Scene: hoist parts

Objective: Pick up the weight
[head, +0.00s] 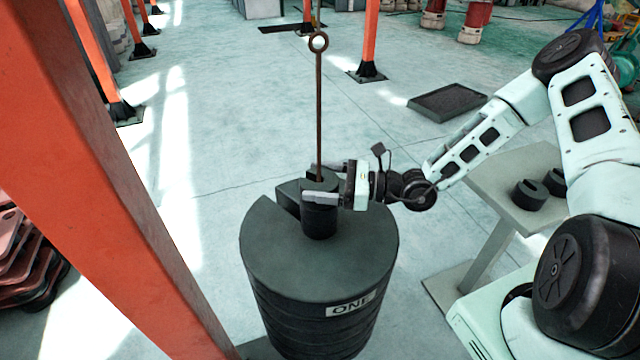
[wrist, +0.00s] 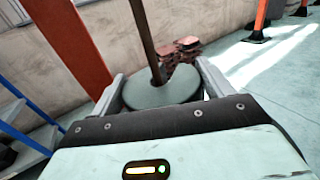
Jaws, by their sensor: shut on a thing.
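A small dark slotted weight (head: 319,224) stands upright at the top of a large dark weight stack (head: 300,265) in the head view. My gripper (head: 320,192) is shut on the small weight, with one finger on each side of it. The wrist view shows its round top (wrist: 178,93) between the two fingers. A thin rusty rod (head: 319,110) with a ring comes down to the middle of the small weight. I cannot tell whether the small weight touches the stack. The large stack has a slot in its top and a label reading "ONE".
Two small dark slotted weights (head: 529,194) sit on a pale table (head: 490,175) at the right. An orange post (head: 120,170) stands close at the left. Dark red plates (head: 25,255) are piled beyond it. The floor behind the stack is mostly clear.

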